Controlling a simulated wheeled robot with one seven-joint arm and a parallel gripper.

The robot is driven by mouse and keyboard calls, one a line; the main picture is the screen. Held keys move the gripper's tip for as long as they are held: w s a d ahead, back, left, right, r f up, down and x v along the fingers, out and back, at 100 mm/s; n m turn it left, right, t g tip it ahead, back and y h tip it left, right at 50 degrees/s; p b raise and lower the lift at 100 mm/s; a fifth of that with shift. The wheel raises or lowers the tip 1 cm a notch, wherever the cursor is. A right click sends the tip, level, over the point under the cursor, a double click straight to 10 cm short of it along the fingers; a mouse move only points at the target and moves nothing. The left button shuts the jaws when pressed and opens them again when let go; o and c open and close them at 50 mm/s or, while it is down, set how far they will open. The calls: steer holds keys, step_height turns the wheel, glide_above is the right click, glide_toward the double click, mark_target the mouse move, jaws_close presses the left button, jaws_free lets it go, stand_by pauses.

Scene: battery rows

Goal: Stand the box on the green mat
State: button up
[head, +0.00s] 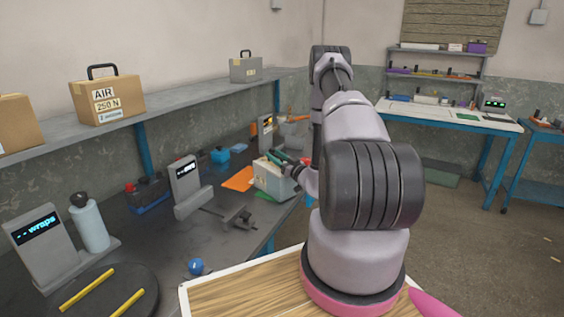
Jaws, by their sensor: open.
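A pale grey box (270,180) stands upright on the dark workbench, left of my arm. A green mat (264,196) shows as a thin strip at the foot of the box. The box seems to stand on it, but most of the mat is hidden, so I cannot tell how fully. My gripper (279,158), with dark green fingers, is open at the top of the box. I cannot tell whether the fingers touch it.
An orange mat (238,180) lies left of the box. A grey clamp-like tool (236,215), a grey display stand (187,185) and a blue ball (196,266) are nearer on the bench. A shelf (170,108) with cases runs above.

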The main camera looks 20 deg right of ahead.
steer(key=v, duration=1.2)
steer(key=a+r+n+g+y, duration=0.7)
steer(key=a+r+n+y, duration=0.45)
steer(key=r+n, duration=0.55)
steer(key=s+a+r+n+g+h, duration=0.2)
steer(key=s+a+r+n+g, duration=0.65)
steer(key=n, duration=0.85)
steer(key=s+a+r+n+g+h, duration=0.35)
steer(key=s+n+h, duration=0.5)
steer(key=n, duration=0.65)
steer(key=s+d+r+n+t+h, duration=0.4)
steer(key=s+r+n+t, duration=0.3)
steer(key=n, duration=0.8)
step_height(320, 180, up, 2)
steer(key=shift+r+n, duration=0.2)
steer(key=shift+n, duration=0.2)
